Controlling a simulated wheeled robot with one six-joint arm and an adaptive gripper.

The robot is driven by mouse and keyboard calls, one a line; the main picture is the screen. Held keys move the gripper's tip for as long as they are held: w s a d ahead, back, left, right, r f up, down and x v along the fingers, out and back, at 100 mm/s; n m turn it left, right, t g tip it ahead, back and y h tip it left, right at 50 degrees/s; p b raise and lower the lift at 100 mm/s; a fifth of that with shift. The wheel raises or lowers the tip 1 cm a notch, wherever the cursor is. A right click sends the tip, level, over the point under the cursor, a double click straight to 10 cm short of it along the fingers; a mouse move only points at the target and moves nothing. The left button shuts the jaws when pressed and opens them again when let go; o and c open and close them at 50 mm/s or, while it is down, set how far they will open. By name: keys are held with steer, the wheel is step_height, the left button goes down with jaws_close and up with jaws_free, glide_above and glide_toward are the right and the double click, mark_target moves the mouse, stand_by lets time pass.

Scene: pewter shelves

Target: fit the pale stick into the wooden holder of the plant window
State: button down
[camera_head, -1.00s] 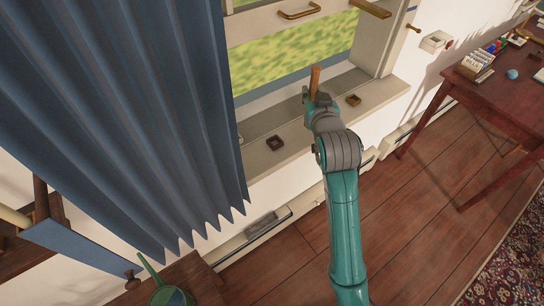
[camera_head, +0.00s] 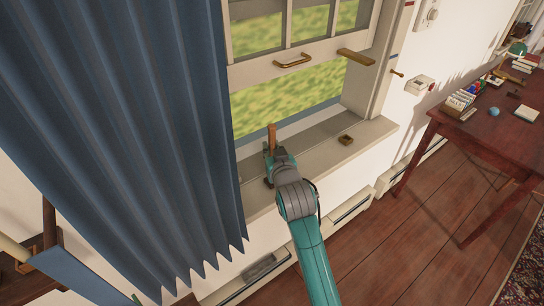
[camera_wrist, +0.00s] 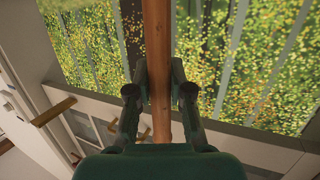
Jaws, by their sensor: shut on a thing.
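My gripper (camera_head: 271,153) is shut on an orange-brown wooden stick (camera_head: 271,136), which stands about upright above the window sill. In the wrist view the stick (camera_wrist: 157,45) runs between both fingers and sticks out well past their tips. Its lower end is hidden by my gripper in the head view. One small square wooden holder (camera_head: 345,139) sits on the sill to the right and looks empty. A second holder is mostly covered by my gripper; only a dark bit of it (camera_head: 268,183) shows. I cannot tell whether the stick touches it.
The window sash (camera_head: 300,58) with a brass handle is above the open gap behind the stick. A blue curtain (camera_head: 120,120) hangs close on the left. A pale rod (camera_head: 14,249) shows at the left edge. A dark red table (camera_head: 490,135) with small things stands right.

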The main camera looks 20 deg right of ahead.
steer(key=shift+f, duration=1.4)
steer(key=shift+f, duration=0.2)
steer(key=c, duration=1.1)
jaws_free()
steer(key=shift+o, duration=0.2)
steer(key=shift+r, duration=0.1)
steer(key=shift+s+r, duration=0.1)
steer(key=d+v, duration=0.1)
steer(key=v, duration=1)
steer(key=shift+s+a+r, duration=0.15)
steer(key=shift+s+a, duration=0.25)
steer(key=shift+a, duration=0.15)
